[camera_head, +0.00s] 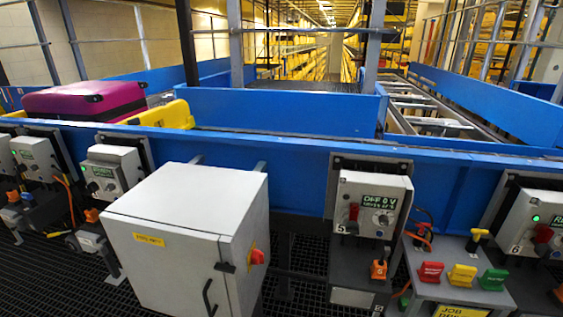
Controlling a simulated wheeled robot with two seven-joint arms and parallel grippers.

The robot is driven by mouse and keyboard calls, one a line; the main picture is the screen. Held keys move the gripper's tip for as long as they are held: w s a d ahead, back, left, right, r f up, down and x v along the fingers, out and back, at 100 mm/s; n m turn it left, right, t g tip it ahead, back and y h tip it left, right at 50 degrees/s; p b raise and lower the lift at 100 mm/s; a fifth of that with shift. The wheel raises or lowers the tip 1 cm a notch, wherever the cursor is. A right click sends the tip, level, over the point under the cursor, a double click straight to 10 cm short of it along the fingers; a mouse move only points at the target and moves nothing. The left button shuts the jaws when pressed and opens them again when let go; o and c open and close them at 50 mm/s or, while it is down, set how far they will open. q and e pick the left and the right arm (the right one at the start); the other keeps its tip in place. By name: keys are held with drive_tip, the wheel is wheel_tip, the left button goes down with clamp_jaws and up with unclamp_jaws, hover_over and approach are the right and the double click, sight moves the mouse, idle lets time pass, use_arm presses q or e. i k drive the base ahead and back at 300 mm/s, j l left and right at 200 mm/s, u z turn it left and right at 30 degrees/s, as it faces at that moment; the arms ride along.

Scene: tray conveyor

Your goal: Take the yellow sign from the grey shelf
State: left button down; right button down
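A yellow sign (462,275) with dark lettering too small to read stands at the lower right. It is on a small grey shelf (418,285) in front of the blue conveyor side. A red sign (431,272) stands just left of it and a green sign (493,279) just right of it, with narrow gaps between them. Neither of my grippers is in view.
A large grey cabinet (172,245) with a red switch juts out left of the shelf. Control boxes (374,210) and (532,225) flank the shelf. A yellow-black button (479,236) rises behind the signs. A purple suitcase (88,100) lies in a yellow tray (163,116).

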sight(460, 276)
drive_tip(key=l+z, duration=0.1)
drive_tip(key=z, duration=1.3)
drive_tip(key=i+l+u, duration=0.3)
drive_tip(key=l, duration=0.3)
drive_tip(key=i+l+u, duration=0.15)
drive_tip(key=l, duration=0.2)
drive_tip(key=i+l+u, duration=0.15)
drive_tip(key=l, duration=0.2)
